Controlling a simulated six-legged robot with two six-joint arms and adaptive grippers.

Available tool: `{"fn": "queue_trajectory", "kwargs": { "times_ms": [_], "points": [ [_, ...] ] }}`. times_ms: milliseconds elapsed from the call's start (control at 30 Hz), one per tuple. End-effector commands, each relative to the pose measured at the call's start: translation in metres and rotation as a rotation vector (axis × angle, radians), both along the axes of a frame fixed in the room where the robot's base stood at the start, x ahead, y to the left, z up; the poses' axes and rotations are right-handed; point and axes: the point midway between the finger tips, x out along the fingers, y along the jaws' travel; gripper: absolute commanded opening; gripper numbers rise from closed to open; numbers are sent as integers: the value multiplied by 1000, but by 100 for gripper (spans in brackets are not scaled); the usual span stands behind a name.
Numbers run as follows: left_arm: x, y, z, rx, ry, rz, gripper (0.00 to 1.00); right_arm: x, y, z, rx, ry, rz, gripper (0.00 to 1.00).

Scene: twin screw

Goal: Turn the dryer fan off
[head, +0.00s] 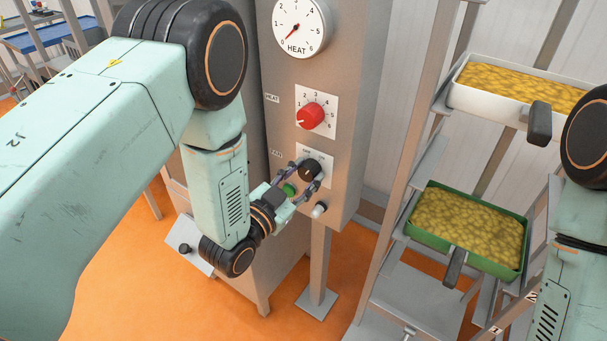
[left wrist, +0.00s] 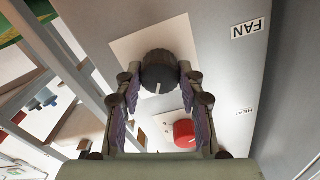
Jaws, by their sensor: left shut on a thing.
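The black fan knob (head: 309,167) sits on a white plate at the lower part of the grey control panel (head: 340,125). It also shows in the left wrist view (left wrist: 159,68), beside the FAN label (left wrist: 249,29), with a white mark on its face. My left gripper (head: 306,179) is shut on this knob, one finger on each side, as the left wrist view (left wrist: 160,80) shows. The plate's small markings are partly hidden, so I cannot tell which setting the knob points at. My right arm is at the right edge; its gripper is outside the view.
Above the fan knob are a red heat knob (head: 310,116) and a round HEAT dial (head: 299,27). A green button (head: 289,189) and a white-tipped control (head: 319,210) are close to my left fingers. A rack with a white tray (head: 480,106) and a green tray (head: 432,232) stands right.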

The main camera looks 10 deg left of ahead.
Motion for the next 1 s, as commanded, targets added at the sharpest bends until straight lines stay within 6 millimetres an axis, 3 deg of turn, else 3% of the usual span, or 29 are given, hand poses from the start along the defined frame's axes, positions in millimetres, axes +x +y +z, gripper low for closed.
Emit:
{"fn": "queue_trajectory", "kwargs": {
  "times_ms": [367, 1000],
  "points": [
    [1, 0, 3, -108, 40, 1, 7, 0, 0, 9, 0, 0, 0, 40],
    [2, 1, 4, -640, 257, -1, 7, 0, 0, 42, 0, 0, 0, 40]
  ]
}}
